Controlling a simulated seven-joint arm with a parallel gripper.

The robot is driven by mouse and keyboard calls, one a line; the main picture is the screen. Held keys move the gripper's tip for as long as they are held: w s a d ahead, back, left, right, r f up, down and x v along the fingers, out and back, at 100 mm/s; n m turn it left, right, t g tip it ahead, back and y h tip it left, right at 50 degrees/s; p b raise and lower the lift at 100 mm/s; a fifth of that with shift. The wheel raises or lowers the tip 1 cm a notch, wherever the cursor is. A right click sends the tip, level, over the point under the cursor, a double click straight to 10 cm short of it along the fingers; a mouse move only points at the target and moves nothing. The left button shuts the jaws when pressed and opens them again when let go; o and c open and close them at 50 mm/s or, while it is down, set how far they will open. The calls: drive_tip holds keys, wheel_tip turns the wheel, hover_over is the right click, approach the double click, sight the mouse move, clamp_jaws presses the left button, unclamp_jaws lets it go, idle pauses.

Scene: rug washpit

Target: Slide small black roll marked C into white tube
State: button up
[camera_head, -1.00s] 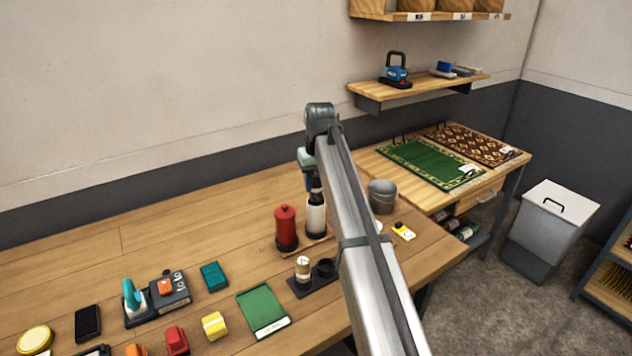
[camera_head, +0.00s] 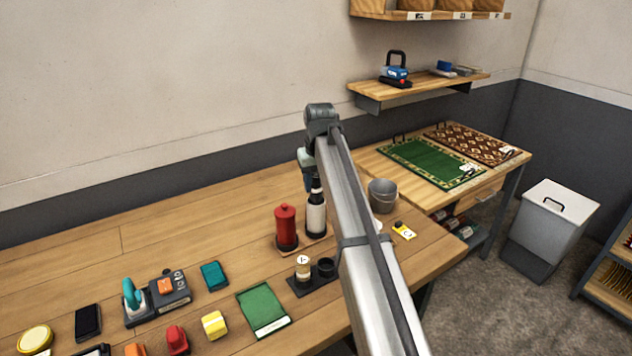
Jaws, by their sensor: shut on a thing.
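The white tube (camera_head: 316,216) stands upright in a dark base at the back of the wooden bench, right of a red cylinder. My gripper (camera_head: 312,178) is just above the tube's top, partly hidden by my arm. It is shut on a small dark piece (camera_head: 316,186) at the tube's mouth, which looks like the small black roll. Its C mark does not show. I cannot tell whether the roll is inside the tube or only resting on its top.
The red cylinder (camera_head: 286,226) stands close left of the tube. A grey bucket (camera_head: 382,196) is to the right. In front is a black holder (camera_head: 297,287) with a tan roll (camera_head: 303,267) and an empty-looking socket. The bench behind the red cylinder is clear.

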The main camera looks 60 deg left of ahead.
sight(316, 194)
drive_tip(key=shift+f, duration=1.65)
drive_tip(key=shift+d+f, duration=0.2)
drive_tip(key=shift+f, duration=0.25)
idle(0.4)
drive_tip(key=o, duration=1)
drive_tip(key=shift+s, duration=0.1)
drive_tip(key=shift+d, duration=0.1)
drive_tip(key=shift+r, duration=0.15)
drive_tip(key=shift+a+r, duration=0.15)
drive_tip(key=shift+r, duration=0.9)
drive_tip(key=shift+a+r, duration=0.15)
drive_tip(key=shift+r, duration=0.9)
drive_tip(key=shift+o, duration=0.5)
drive_tip(key=shift+r, duration=0.9)
